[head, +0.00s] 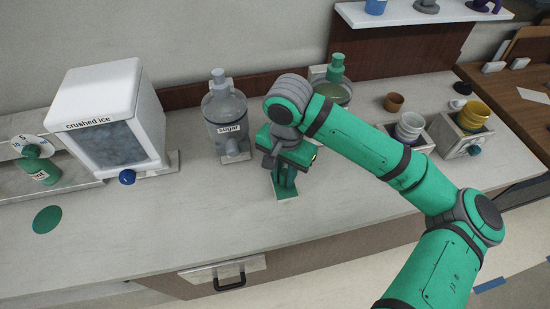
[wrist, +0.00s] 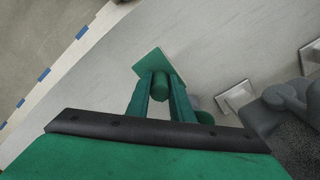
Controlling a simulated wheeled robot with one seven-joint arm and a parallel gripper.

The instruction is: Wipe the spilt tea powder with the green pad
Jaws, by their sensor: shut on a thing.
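The green pad (head: 288,196) is a flat green square with a short round knob, on or just above the pale counter in the middle of the head view. It also shows in the wrist view (wrist: 153,60). My gripper (head: 287,183) points down over it and is shut on the pad's knob. In the wrist view my gripper's two fingers (wrist: 160,90) meet around the knob.
Behind my gripper stand a sugar dispenser (head: 225,118) and a green-topped bottle (head: 336,72). A crushed ice box (head: 108,120) is at left. The counter front between the disc and the pad is clear.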

